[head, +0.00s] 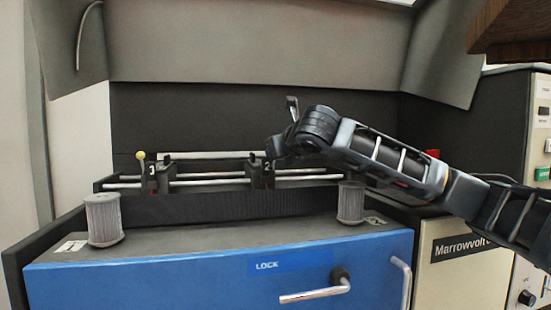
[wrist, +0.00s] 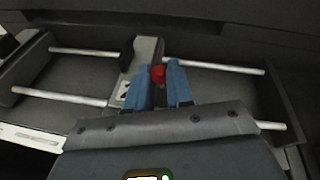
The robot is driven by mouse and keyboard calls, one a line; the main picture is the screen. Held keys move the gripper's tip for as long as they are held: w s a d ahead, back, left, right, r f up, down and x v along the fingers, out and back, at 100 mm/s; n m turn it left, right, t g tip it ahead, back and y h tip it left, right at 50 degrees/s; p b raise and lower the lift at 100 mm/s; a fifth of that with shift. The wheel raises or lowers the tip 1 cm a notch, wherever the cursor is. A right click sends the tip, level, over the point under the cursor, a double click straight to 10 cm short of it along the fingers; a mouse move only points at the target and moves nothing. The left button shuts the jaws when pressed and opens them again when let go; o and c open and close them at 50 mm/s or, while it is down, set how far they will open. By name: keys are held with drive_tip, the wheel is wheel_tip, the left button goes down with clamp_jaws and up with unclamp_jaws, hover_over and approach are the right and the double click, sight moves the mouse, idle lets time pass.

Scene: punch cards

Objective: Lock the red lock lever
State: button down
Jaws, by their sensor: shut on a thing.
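The red lock lever's round red knob (wrist: 158,74) sits between the two blue fingers of my gripper (wrist: 159,70) in the wrist view. The fingers are shut on the knob. The knob is by a grey block (wrist: 148,50) on the rails, and the lever's shaft is mostly hidden. In the head view my gripper (head: 274,151) reaches in from the right to the carriage marked 2 (head: 262,168). The arm and fingers hide the red knob there.
A yellow-knobbed lever (head: 141,157) stands at carriage 3 (head: 153,179) on the left. Grey ribbed spools (head: 104,220) (head: 351,203) stand at the front corners. A blue front panel (head: 220,285) marked LOCK has a metal handle (head: 315,294). A raised grey cover (head: 250,40) hangs above.

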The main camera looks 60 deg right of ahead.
drive_tip(key=shift+f, duration=0.1)
idle(0.3)
drive_tip(key=c, duration=1)
unclamp_jaws()
drive_tip(key=shift+s, duration=0.1)
drive_tip(key=v, duration=0.8)
drive_tip(key=shift+p, duration=0.35)
